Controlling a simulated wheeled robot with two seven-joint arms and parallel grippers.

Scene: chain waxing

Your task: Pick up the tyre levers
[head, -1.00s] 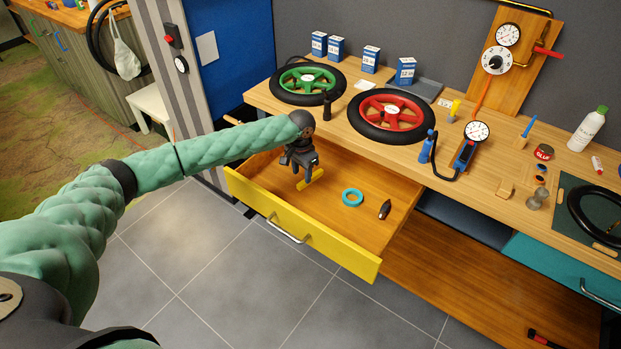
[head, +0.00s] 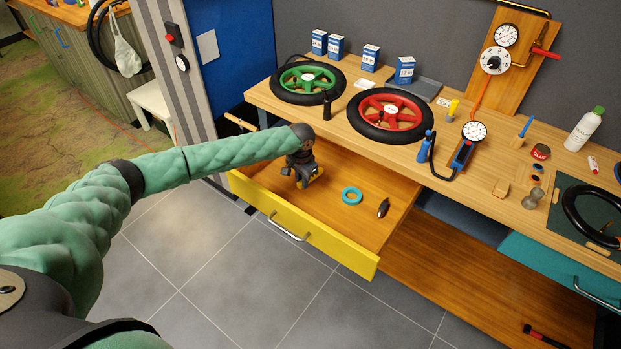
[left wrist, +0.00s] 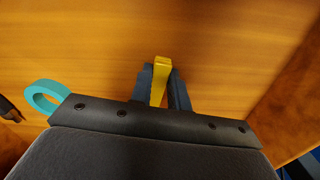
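A yellow tyre lever (head: 318,173) shows at my left gripper (head: 301,184), low inside the open drawer. In the left wrist view the lever (left wrist: 159,82) lies between the two dark fingers of the left gripper (left wrist: 162,85), which sit close against both its sides. Part of the lever is hidden by the fingers. I cannot tell whether the lever touches the drawer floor. I make out only one lever. My right gripper is not in view.
The drawer (head: 300,238) has a yellow front and also holds a teal ring (head: 351,196) and a small dark object (head: 383,207). The workbench above carries a green-spoked wheel (head: 307,80), a red-spoked wheel (head: 390,112) and a blue pump (head: 425,147).

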